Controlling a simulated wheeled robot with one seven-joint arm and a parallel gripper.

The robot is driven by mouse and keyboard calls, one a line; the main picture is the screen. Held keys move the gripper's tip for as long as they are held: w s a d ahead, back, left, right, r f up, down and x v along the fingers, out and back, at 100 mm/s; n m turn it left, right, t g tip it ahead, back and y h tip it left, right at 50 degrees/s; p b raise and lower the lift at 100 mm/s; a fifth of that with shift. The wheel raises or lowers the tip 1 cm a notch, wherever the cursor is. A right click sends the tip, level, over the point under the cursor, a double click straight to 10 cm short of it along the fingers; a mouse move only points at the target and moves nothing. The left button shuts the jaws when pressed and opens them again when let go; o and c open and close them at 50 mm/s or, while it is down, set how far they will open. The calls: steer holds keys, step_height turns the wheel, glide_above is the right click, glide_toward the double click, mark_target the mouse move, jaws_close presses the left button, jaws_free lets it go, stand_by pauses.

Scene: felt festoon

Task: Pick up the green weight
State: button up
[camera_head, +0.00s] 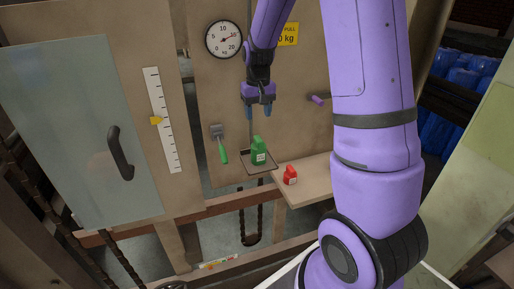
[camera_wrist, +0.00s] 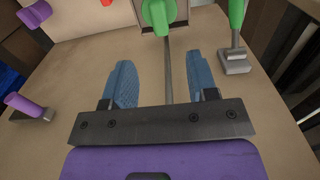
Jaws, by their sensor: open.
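A red weight (camera_head: 290,175) stands on a wooden shelf (camera_head: 312,183) to the right. A green-handled lever (camera_head: 222,150) is close on the left, and a purple peg (camera_head: 317,99) juts out at right. A dial (camera_head: 224,39) hangs above; a thin rod runs down behind my gripper.

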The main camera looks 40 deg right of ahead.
mark_target(259, 138)
step_height(259, 138, down, 5)
steer(key=shift+f, duration=0.1)
steer(key=shift+s+a+f, duration=0.1)
steer(key=shift+s+f, duration=0.1)
steer(key=shift+f, duration=1.1)
steer(key=shift+s+f, duration=0.15)
steer(key=shift+f, duration=1.15)
jaws_close()
